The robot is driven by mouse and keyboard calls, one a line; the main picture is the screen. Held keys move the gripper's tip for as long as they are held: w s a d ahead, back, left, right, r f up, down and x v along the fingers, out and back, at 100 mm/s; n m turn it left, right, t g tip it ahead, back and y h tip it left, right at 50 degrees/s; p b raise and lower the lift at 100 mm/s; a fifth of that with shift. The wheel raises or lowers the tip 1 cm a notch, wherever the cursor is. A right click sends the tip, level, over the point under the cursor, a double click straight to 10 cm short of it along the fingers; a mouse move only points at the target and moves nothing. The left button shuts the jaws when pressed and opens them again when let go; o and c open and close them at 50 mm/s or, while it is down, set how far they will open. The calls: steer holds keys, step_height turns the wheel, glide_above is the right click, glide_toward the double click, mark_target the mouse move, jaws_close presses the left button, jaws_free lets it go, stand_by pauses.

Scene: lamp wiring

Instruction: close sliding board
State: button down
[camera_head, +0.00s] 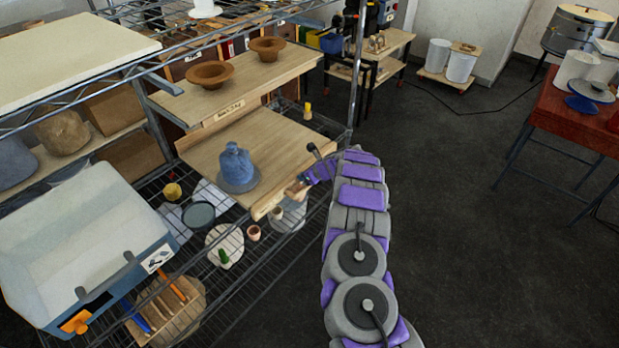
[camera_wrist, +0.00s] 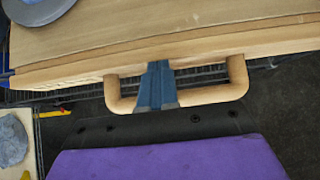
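The wooden sliding board (camera_head: 285,143) sticks out of the metal rack, below a fixed wooden shelf (camera_head: 240,88). A blue pot (camera_head: 236,164) stands upright on a round plate on the board. In the wrist view the board's front edge (camera_wrist: 215,42) carries a U-shaped wooden handle (camera_wrist: 209,95). My gripper (camera_wrist: 157,82) has a blue finger lying across the handle's bar, left of its middle. The other finger is hidden, so I cannot tell whether it grips the bar. In the head view my gripper (camera_head: 303,186) is at the board's front right part.
Two brown bowls (camera_head: 210,74) (camera_head: 268,48) sit on the fixed shelf. The wire shelf (camera_head: 270,262) below holds small pots and plates. A blue and white box (camera_head: 85,250) stands at left. A rack post (camera_head: 355,70) rises behind my arm.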

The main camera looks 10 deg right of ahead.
steer(key=shift+w+a+r, duration=0.1)
steer(key=shift+w, duration=0.3)
stand_by(0.3)
